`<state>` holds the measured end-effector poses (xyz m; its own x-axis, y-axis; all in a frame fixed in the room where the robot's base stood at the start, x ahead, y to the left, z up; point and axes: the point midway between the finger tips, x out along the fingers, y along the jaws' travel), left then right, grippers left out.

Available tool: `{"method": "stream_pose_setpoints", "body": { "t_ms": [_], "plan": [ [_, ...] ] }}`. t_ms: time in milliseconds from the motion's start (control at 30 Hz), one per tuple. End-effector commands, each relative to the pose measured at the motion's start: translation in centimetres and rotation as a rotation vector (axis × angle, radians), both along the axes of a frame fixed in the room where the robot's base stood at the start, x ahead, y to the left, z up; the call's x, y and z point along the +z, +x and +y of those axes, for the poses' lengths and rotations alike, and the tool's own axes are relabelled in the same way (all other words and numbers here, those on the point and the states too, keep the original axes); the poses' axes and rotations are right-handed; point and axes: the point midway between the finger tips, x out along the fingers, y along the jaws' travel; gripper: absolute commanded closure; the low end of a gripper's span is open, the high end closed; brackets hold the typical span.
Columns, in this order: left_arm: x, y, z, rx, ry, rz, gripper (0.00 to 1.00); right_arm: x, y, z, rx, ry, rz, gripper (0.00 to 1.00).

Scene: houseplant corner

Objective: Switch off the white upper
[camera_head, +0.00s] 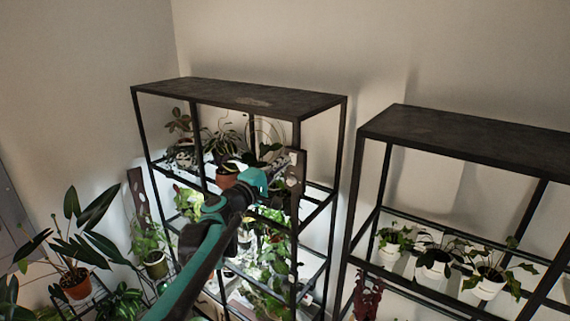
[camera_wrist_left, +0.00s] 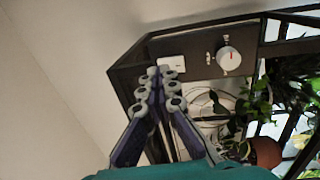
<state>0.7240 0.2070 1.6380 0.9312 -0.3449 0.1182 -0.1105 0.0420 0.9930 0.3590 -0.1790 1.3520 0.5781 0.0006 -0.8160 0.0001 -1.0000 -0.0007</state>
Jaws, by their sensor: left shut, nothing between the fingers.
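A dark panel (camera_head: 293,186) is fixed to the front right post of the left shelf rack. In the left wrist view the panel (camera_wrist_left: 200,48) carries a white switch (camera_wrist_left: 173,63) and a round white dial (camera_wrist_left: 229,60) with a red mark. My left gripper (camera_head: 273,175) reaches up to the panel from the left. In the wrist view my left gripper (camera_wrist_left: 162,73) is shut and empty, its fingertips at the near edge of the white switch, partly covering it. I cannot tell whether they touch it or which way the switch is set. My right gripper is not in view.
The left black rack (camera_head: 240,97) holds several potted plants under bright lights. A second black rack (camera_head: 470,135) with potted plants stands to the right. A potted plant (camera_head: 76,282) stands at the lower left. Leaves (camera_wrist_left: 256,100) and looped cables (camera_wrist_left: 205,102) lie close behind the panel.

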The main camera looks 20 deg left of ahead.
Motion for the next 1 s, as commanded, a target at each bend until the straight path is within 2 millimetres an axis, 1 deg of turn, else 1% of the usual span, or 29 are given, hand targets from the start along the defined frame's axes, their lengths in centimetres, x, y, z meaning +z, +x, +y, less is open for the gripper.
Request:
{"method": "stream_pose_setpoints", "body": {
  "t_ms": [33,100,300,400,500,667,1000],
  "plan": [
    [0.2,-0.5,0.3,0.001,0.0,0.0,1.0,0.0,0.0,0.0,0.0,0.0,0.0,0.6],
    [0.2,-2.2,1.0,0.003,0.001,0.0,1.0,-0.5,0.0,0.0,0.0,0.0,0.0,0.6],
    [0.7,-6.1,2.4,0.004,0.0,0.0,1.0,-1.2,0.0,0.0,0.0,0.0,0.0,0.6],
    [0.9,-7.6,3.0,0.003,0.001,0.0,1.0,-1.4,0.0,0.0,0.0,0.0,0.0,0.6],
    [1.2,-8.7,3.3,0.001,0.001,0.0,1.0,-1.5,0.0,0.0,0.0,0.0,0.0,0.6],
    [1.3,-9.5,3.6,0.001,0.001,0.0,1.0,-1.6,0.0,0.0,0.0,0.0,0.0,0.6],
    [1.4,-9.5,3.6,0.0,0.0,0.0,1.0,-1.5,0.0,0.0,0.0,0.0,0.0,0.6]
  ]
}}
